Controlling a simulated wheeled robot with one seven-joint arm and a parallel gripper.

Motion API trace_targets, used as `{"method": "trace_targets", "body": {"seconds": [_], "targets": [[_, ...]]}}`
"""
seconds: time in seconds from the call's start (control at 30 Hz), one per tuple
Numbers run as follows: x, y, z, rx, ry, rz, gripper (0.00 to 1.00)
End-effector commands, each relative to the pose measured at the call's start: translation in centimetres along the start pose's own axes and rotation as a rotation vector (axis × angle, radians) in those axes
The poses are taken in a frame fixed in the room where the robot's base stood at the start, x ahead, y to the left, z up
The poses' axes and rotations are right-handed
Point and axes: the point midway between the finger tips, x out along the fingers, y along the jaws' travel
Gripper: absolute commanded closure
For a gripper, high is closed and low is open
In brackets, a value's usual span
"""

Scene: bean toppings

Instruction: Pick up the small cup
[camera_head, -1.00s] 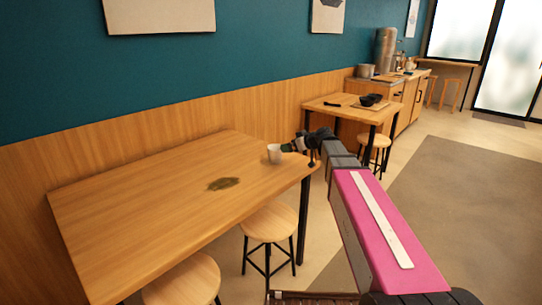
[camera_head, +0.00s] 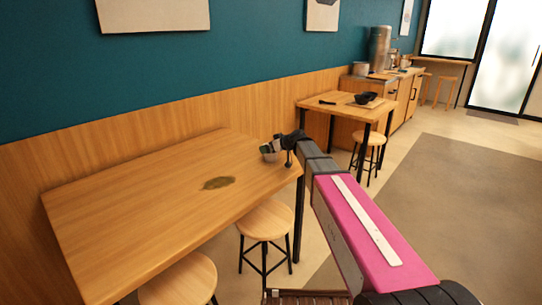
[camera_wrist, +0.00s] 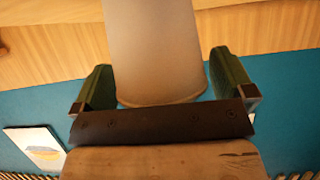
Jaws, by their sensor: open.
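The small cup (camera_head: 268,156) is pale and stands near the right end of the near wooden table (camera_head: 130,210), partly hidden by my gripper in the head view. In the wrist view, the cup (camera_wrist: 155,45) is large and lies between the two green fingers. My gripper (camera_head: 274,148) is at the cup, and it shows in the wrist view (camera_wrist: 162,68) with its fingers apart on either side of the cup. A gap shows beside the right finger; I cannot tell whether the left one touches.
A second table (camera_head: 340,107) with a black bowl (camera_head: 366,98) is farther back, before a counter (camera_head: 400,95). The floor at right is clear.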

Motion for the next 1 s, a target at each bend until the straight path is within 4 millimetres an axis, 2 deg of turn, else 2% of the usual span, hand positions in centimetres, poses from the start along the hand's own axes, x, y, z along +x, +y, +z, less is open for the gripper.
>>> {"method": "trace_targets", "body": {"seconds": [0.13, 0.17, 0.3, 0.77, 1.0], "targets": [[0.0, 0.0, 0.0, 0.000, 0.000, 0.000, 0.00], [0.0, 0.0, 0.0, 0.000, 0.000, 0.000, 0.03], [-0.1, 0.0, 0.0, 0.000, 0.000, 0.000, 0.48], [-0.2, 0.0, -0.2, 0.000, 0.000, 0.000, 0.49], [-1.1, 0.0, -2.2, 0.000, 0.002, 0.001, 0.49]]}}
